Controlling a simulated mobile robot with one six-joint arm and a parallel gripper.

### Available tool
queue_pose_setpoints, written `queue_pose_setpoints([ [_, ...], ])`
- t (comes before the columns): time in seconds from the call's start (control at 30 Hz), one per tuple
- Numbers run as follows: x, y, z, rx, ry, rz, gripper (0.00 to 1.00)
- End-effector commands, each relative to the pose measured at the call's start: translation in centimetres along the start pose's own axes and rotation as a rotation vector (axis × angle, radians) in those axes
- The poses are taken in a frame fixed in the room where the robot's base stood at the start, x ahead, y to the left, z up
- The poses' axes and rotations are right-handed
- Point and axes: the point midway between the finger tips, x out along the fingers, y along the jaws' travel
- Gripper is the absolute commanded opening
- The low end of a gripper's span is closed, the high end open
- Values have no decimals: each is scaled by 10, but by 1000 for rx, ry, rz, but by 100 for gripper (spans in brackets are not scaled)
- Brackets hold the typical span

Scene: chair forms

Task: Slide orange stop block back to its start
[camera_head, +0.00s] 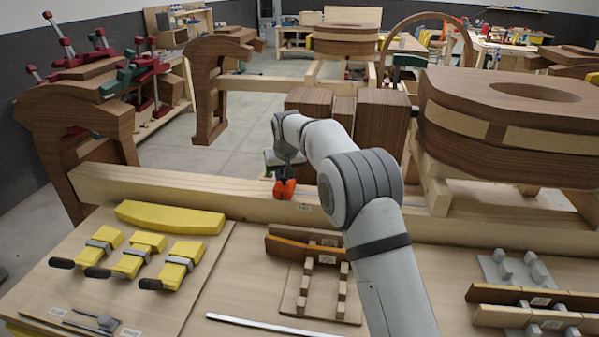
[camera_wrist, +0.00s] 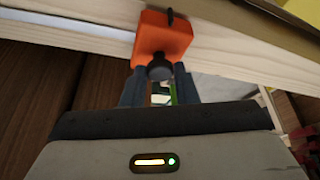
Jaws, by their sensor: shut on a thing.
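The orange stop block (camera_head: 284,186) sits on the long pale wooden beam (camera_head: 170,186) behind the bench top. In the wrist view the orange stop block (camera_wrist: 163,38) shows against the pale beam (camera_wrist: 235,50), with a dark round knob on its near face. My gripper (camera_wrist: 160,80) is at the knob, its two dark fingers on either side and closed on it. In the head view my gripper (camera_head: 287,165) is just above and behind the block, and its fingertips are mostly hidden there.
Yellow clamps (camera_head: 130,255) and a yellow curved form (camera_head: 170,217) lie on the bench at the left. A slotted wooden rack (camera_head: 318,285) stands in front of the beam. Dark wood blocks (camera_head: 380,125) rise behind it. A large chair form (camera_head: 510,120) stands at the right.

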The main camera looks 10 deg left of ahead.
Motion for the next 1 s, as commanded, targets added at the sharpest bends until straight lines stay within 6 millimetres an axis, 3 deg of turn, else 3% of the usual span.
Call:
queue_pose_setpoints([
  [0.43,-1,-7,-4,0,7,-4,0],
  [0.47,-1,-8,-4,-1,7,-4,27],
  [0.5,-1,-8,-4,-1,7,-4,31],
  [0.73,0,-6,-3,-1,4,-2,48],
  [1.0,-2,-5,-3,0,3,-1,48],
])
